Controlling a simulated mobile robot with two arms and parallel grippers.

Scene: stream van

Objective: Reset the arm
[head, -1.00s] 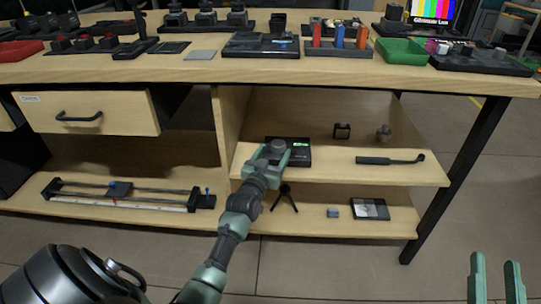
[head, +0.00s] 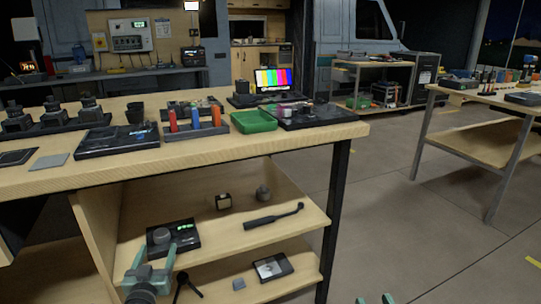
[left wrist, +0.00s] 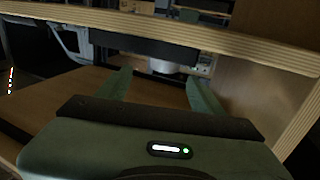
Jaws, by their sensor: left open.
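My left gripper (head: 156,249) is at the lower left of the head view, in front of the workbench's upper shelf. Its two green fingers are apart with nothing between them. In the left wrist view the same gripper (left wrist: 160,80) shows both fingers spread and empty, with the wooden bench edge across the view. A black device (head: 185,233) with a round knob and a green display sits on the upper shelf, just beyond the left fingers in the head view. My right gripper (head: 374,299) shows only two separate fingertips at the bottom edge.
The bench top (head: 290,142) holds a green tray (head: 254,121), colored cylinders and black devices. A black handled tool (head: 272,217) lies on the upper shelf. A dark bench leg (head: 334,215) stands at the right. Open floor (head: 430,235) lies between this bench and another table (head: 485,143).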

